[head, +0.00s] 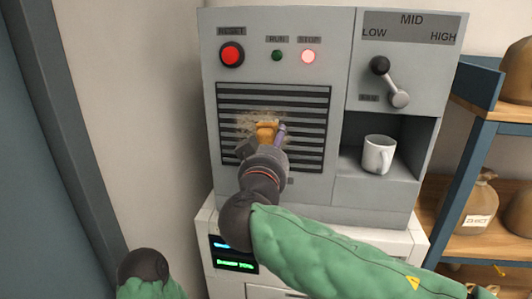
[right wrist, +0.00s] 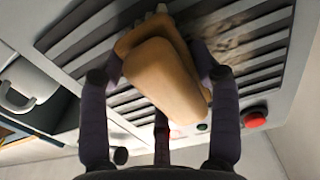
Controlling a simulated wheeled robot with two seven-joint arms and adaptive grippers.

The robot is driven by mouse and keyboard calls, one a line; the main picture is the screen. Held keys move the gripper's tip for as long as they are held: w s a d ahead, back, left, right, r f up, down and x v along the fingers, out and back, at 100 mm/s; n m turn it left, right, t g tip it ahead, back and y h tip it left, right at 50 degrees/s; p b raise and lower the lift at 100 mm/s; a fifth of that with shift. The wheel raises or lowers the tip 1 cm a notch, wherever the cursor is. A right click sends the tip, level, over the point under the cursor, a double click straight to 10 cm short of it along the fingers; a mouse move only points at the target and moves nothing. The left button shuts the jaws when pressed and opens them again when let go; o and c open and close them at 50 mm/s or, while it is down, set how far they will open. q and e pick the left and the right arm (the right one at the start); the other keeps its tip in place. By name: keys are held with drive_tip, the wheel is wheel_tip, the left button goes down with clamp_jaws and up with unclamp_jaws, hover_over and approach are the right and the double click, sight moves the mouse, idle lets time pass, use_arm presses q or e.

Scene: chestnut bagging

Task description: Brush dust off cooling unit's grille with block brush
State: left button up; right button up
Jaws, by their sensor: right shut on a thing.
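The cooling unit's grille (head: 310,155) is a dark slatted panel on the grey front of the machine. A pale brown dust patch (head: 246,124) lies on its upper middle slats; it also shows in the right wrist view (right wrist: 255,55). My right gripper (head: 266,142) is at the grille, shut on the tan block brush (head: 265,130). In the right wrist view the brush (right wrist: 165,78) sits tilted between the fingers, close to the slats beside the dust. I cannot tell whether its bristles touch. Of my left arm only a dark joint and green sleeve show; its gripper does not.
A red reset button (head: 232,54), a green lamp (head: 277,56) and a lit stop lamp (head: 308,57) are above the grille. A lever (head: 390,82) and a white mug (head: 379,154) in a recess are to the right. Shelves with sacks (head: 477,208) stand far right.

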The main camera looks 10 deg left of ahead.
sight(293, 140)
drive_tip(key=shift+d+f+b, duration=0.1)
drive_tip(key=shift+d+b, duration=0.95)
drive_tip(key=shift+b, duration=0.05)
drive_tip(key=shift+d+b, duration=0.7)
drive_tip(key=shift+d, duration=0.15)
drive_tip(key=shift+d+r, duration=0.15)
drive_tip(key=shift+r, duration=0.05)
